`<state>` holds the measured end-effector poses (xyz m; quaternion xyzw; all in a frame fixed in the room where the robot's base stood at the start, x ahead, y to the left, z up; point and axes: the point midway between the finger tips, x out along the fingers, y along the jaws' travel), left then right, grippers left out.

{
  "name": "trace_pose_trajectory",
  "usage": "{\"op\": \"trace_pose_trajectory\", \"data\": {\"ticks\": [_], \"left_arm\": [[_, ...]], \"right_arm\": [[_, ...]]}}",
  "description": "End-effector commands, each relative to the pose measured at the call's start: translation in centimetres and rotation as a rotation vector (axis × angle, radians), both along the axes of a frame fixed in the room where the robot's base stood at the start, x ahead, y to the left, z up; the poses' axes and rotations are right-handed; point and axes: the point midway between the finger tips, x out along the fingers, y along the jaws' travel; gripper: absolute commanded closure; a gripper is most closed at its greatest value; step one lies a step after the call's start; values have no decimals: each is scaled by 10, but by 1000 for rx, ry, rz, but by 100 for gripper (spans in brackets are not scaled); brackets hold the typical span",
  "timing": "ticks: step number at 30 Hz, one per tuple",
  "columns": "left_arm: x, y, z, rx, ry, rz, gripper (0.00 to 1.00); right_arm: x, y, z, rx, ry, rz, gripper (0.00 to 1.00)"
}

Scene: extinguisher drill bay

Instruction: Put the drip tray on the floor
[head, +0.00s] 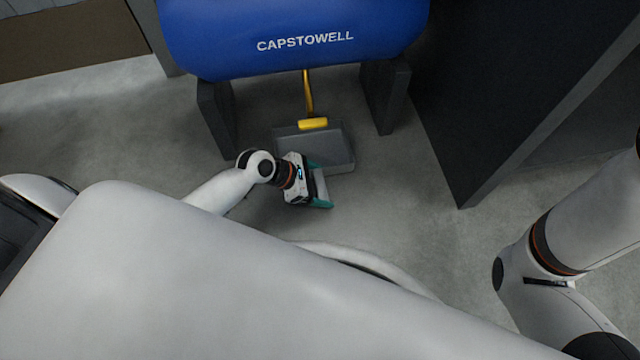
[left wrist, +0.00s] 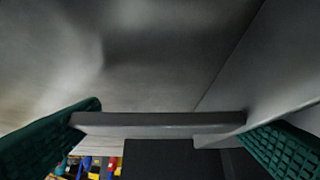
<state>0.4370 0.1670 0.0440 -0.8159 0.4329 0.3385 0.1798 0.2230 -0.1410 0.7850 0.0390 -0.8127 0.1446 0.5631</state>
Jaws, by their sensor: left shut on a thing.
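The drip tray (head: 338,158) is a shallow grey tray below the blue tank, under the yellow pipe and tap. My left gripper (head: 321,186) reaches it from the near side, with its teal fingers at the tray's near edge. In the left wrist view a grey bar of the tray (left wrist: 160,119) spans between the two teal fingers (left wrist: 158,128), which are shut on it. I cannot tell whether the tray touches the floor or is held just above it. My right gripper is out of view; only links of my right arm show.
The blue tank (head: 290,38) marked CAPSTOWELL rests on dark supports (head: 216,118) either side of the tray. The yellow tap (head: 312,123) hangs over the tray's far part. A dark panel (head: 490,100) stands at the right. Bare concrete floor (head: 100,130) lies open at the left.

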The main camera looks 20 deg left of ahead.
Motion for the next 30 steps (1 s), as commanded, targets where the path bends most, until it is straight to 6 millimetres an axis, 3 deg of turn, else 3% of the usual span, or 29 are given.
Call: {"op": "trace_pose_trajectory", "data": {"ticks": [1,3,11,17,24,30], "left_arm": [[0,0,-1,-1,1,1,12],[0,0,-1,0,1,1,0],[0,0,0,0,-1,-1,0],[-9,13,22,1,2,2,0],[-29,42,58,2,2,1,0],[-42,61,79,0,3,1,0]], "right_arm": [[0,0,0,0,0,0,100],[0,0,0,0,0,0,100],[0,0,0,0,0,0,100],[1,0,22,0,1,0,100],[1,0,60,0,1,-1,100],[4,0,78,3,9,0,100]]}}
